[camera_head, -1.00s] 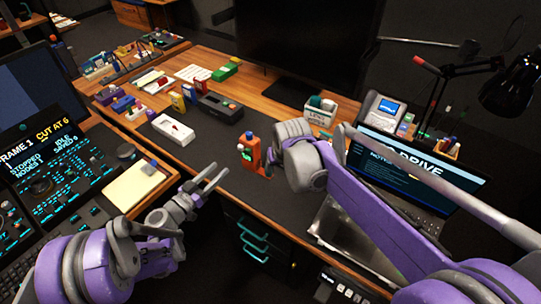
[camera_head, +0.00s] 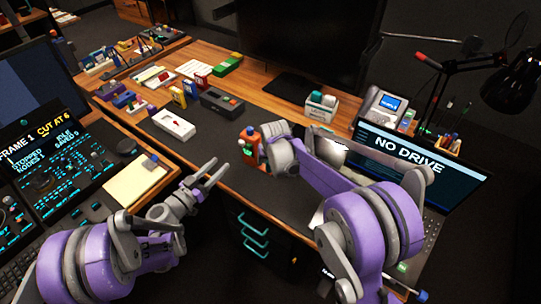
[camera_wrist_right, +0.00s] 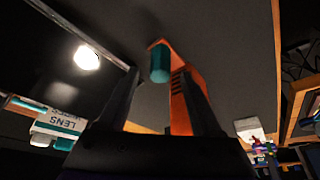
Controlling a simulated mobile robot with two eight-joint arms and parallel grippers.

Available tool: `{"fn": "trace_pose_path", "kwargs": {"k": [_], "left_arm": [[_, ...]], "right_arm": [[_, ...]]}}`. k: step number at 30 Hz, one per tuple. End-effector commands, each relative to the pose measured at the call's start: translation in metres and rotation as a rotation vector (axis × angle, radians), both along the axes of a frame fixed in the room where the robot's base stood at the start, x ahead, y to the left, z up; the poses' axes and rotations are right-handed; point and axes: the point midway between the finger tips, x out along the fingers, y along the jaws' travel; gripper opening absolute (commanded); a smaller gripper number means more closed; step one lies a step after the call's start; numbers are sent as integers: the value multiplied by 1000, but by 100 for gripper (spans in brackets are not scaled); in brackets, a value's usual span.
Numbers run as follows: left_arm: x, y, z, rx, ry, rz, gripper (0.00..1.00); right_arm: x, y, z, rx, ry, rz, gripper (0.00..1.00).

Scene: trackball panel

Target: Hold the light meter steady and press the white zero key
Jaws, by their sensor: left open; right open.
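The light meter, taken to be the orange upright device (camera_head: 248,146), stands on the dark desk mat. It has a blue top and a small pale spot on its left side; I cannot tell if that spot is the white zero key. My right gripper is at its right side, its fingers mostly hidden in the head view. In the right wrist view the open fingers (camera_wrist_right: 162,75) are on either side of the orange body (camera_wrist_right: 190,98) and a teal cylinder (camera_wrist_right: 159,63); contact is unclear. My left gripper (camera_head: 215,169) is open and empty, left of the meter near the desk's front edge.
A white box (camera_head: 173,124) and a black device (camera_head: 222,101) lie behind the meter to the left. A lens bin (camera_head: 321,106) and a laptop (camera_head: 420,170) stand to the right. A yellow notepad (camera_head: 136,182) lies on the left desk. Mat left of the meter is clear.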

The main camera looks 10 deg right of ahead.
Motion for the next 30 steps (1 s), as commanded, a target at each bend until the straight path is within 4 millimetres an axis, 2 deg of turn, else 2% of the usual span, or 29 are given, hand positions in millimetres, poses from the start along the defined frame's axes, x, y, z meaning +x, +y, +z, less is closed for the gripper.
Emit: {"fn": "trace_pose_path", "kwargs": {"k": [6,15,26,30], "left_arm": [[0,0,0,0,0,0,50],[0,0,0,0,0,0,50],[0,0,0,0,0,0,50],[0,0,0,0,0,0,50]], "right_arm": [[6,0,-15,0,0,0,66],[7,0,-17,0,0,0,65],[7,0,-16,0,0,0,0],[7,0,-16,0,0,0,0]]}}
